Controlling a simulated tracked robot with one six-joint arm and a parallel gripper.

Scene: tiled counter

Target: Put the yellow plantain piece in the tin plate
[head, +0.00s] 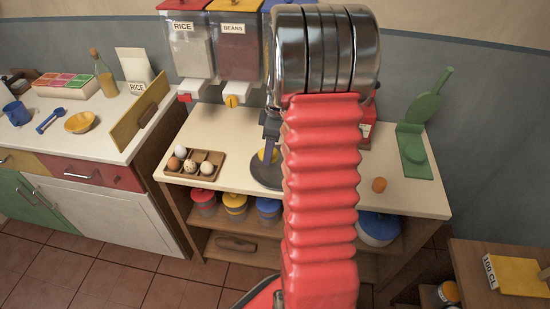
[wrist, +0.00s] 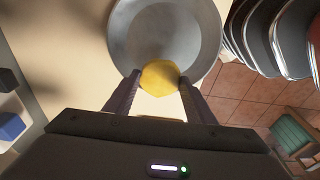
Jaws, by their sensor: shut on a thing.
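The yellow plantain piece (wrist: 160,78) is held between the two fingers of my gripper (wrist: 158,84) in the wrist view. The round grey tin plate (wrist: 135,30) lies on the counter, with the piece in front of its near rim in that view. In the head view the plate (head: 260,178) is partly hidden behind my arm. How high the piece is above the plate I cannot tell.
An egg tray (head: 195,163) stands left of the plate. Rice and beans dispensers (head: 215,45) hang behind. A brown round thing (head: 379,184) and a green press (head: 415,150) are at the right.

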